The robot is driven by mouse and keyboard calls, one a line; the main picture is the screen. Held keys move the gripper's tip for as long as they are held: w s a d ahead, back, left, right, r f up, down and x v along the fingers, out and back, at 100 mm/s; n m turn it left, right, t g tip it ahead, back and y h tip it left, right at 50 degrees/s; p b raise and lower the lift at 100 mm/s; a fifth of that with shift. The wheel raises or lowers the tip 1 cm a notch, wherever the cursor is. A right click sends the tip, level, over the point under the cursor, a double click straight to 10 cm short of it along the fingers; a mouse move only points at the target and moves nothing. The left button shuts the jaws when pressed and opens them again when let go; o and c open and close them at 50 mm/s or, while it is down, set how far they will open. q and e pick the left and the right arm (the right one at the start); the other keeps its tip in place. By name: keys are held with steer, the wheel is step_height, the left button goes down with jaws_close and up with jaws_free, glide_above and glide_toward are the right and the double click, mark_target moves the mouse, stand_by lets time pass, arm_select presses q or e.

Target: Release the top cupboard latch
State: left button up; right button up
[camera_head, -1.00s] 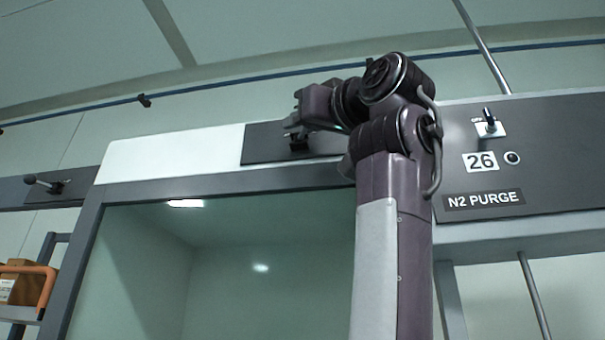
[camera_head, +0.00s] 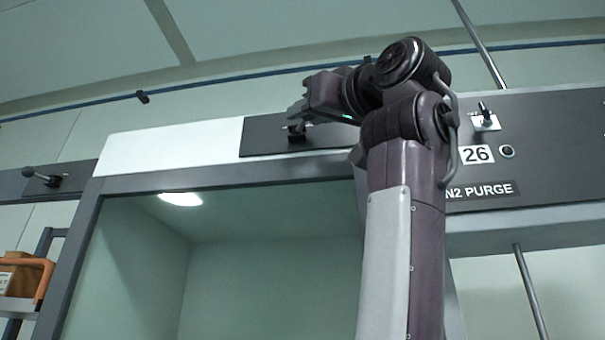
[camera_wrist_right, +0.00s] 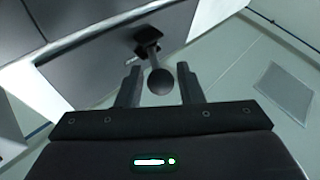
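The top cupboard latch (camera_head: 296,132) is a small black lever on a dark panel above the cupboard opening. In the right wrist view the latch (camera_wrist_right: 160,80) shows a short stem and a round black knob. My right gripper (camera_head: 296,112) is at the latch, its arm reaching up in front of the cupboard. In the right wrist view the right gripper (camera_wrist_right: 159,84) is open, with the knob between its two fingers and a gap visible on both sides. The cupboard (camera_head: 175,182) has a grey frame and a lit, empty-looking interior. My left gripper is not in view.
Another lever with a black knob (camera_head: 40,176) sits on a panel at the left. A panel marked 26 and N2 PURGE (camera_head: 540,150) with a small switch (camera_head: 486,118) is at the right. A box (camera_head: 22,278) with an orange handle stands lower left.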

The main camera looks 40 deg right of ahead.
steer(key=b+v, duration=0.1)
steer(key=v, duration=0.4)
steer(key=shift+s+b, duration=0.2)
steer(key=shift+b, duration=0.2)
steer(key=shift+w, duration=0.1)
